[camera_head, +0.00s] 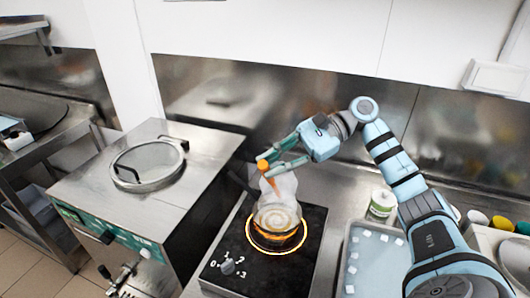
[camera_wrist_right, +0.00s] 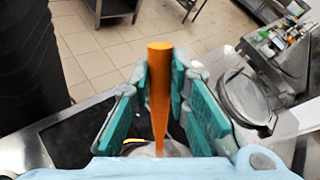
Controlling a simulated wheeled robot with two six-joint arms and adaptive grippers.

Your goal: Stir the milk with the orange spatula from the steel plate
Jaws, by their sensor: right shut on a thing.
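My right gripper (camera_head: 281,156) is shut on the orange spatula (camera_head: 267,170). It holds the spatula near its top, handle up and slightly tilted, above the pot. In the right wrist view the orange spatula (camera_wrist_right: 159,90) stands between the teal fingers. The spatula's lower end goes down toward the pot (camera_head: 278,222); its tip is hard to make out through pale steam. The pot holds pale, swirled milk (camera_head: 277,214) and stands on a glowing orange ring of the black hob (camera_head: 265,252). The steel plate cannot be told for sure. My left gripper is not in view.
A steel batch freezer (camera_head: 150,195) with a round clear lid stands left of the hob. A tray (camera_head: 372,262) with several white cubes and a white-green jar (camera_head: 382,204) are to the right, near my right arm. A steel wall (camera_head: 290,100) runs behind.

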